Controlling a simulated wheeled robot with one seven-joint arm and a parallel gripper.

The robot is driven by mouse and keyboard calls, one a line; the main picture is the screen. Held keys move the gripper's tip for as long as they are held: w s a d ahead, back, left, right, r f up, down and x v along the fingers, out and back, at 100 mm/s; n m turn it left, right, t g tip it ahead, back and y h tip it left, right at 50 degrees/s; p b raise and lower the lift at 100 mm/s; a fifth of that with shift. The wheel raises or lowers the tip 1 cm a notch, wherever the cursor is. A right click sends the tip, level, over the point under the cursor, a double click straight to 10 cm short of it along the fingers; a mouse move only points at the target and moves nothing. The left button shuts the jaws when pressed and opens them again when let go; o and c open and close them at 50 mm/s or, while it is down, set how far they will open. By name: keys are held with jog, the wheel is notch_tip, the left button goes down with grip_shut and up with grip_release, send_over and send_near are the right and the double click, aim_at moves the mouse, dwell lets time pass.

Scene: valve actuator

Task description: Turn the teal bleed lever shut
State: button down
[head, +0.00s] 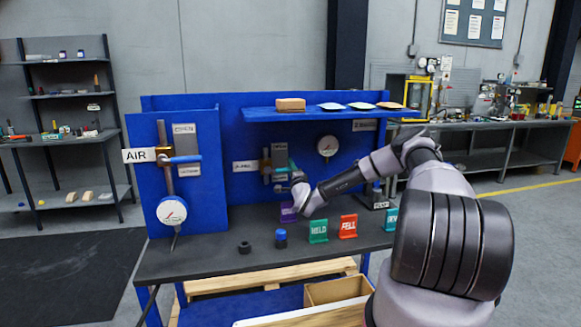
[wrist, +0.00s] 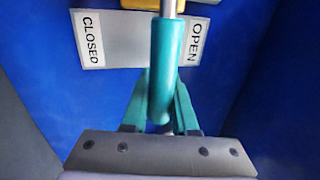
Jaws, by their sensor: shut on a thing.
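The teal bleed lever (wrist: 174,60) fills the middle of the wrist view. Its grip is a teal sleeve on a silver rod, running straight down the picture in front of a plate marked CLOSED and OPEN (wrist: 140,42), nearer the OPEN word. My gripper (wrist: 160,118) is shut on the lower end of the sleeve, one finger on each side. In the head view my gripper (head: 291,177) is at the panel beside the brass valve (head: 265,164). The lever is small there and largely hidden by my wrist.
A blue shelf (head: 300,114) with a brick-like block and dishes overhangs the valve. Left stands the AIR valve with a blue lever (head: 182,159) and a gauge (head: 172,211). Coloured sign stands, including a red one (head: 348,226), and a blue-capped part (head: 281,238) occupy the bench.

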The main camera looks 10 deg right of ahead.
jog(key=shift+f, duration=0.2)
jog(key=c, duration=0.7)
grip_release()
jog(key=shift+r, duration=0.15)
notch_tip(320, 180, up, 10)
jog(key=shift+f, duration=0.1)
jog(key=shift+d+r+v, duration=0.2)
jog(key=shift+d+v, duration=0.15)
jog(key=shift+v, duration=1.7)
jog(key=shift+d+r+v, duration=0.2)
jog(key=shift+d+v, duration=0.2)
jog(key=shift+v, duration=1.6)
jog(key=shift+d+r+v, duration=0.15)
jog(key=shift+d+v, duration=0.2)
jog(key=shift+v, duration=1.7)
jog(key=shift+s, duration=0.1)
